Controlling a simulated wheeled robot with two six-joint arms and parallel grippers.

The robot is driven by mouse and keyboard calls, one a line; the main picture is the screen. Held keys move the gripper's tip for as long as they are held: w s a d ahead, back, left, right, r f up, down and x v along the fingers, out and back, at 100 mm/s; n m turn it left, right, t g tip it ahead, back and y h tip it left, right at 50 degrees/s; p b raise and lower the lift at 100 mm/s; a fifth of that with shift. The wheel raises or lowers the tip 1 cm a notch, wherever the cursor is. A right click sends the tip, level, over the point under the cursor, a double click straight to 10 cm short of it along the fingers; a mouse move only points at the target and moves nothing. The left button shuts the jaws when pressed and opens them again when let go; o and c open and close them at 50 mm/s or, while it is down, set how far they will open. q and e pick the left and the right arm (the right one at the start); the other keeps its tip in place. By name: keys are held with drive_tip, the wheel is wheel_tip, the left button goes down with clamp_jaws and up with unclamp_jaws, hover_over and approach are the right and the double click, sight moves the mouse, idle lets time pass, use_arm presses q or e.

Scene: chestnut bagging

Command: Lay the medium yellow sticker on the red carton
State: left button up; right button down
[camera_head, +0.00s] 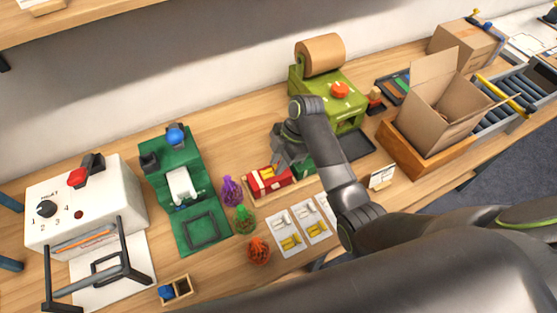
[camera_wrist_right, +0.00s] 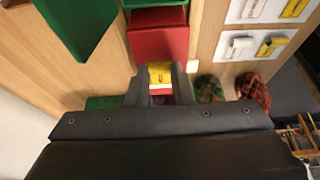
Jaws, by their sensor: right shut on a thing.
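The red carton (camera_head: 281,180) lies on the table just right of the purple net bag, with white bands on it. It also shows in the wrist view (camera_wrist_right: 160,42). The yellow sticker (camera_head: 267,173) is at the carton's top; in the wrist view (camera_wrist_right: 160,70) it sits between my fingers. My right gripper (camera_wrist_right: 160,92) is shut on it, right over the carton. Whether the sticker touches the carton is unclear. In the head view the gripper (camera_head: 283,158) is partly hidden by its own wrist. My left gripper is not in view.
White cards (camera_head: 285,233) with white and yellow stickers lie in front. Purple (camera_head: 231,190), green (camera_head: 244,218) and orange (camera_head: 258,250) net bags stand to the left. A green dispenser (camera_head: 345,100) is behind; an open cardboard box (camera_head: 440,105) is at right.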

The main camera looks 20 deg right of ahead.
drive_tip(key=shift+p, duration=0.35)
idle(0.7)
drive_tip(key=shift+f, duration=0.1)
drive_tip(key=c, duration=1.2)
unclamp_jaws()
drive_tip(key=shift+r+p, duration=3.55)
drive_tip(key=shift+p, duration=0.3)
drive_tip(key=shift+s, duration=0.1)
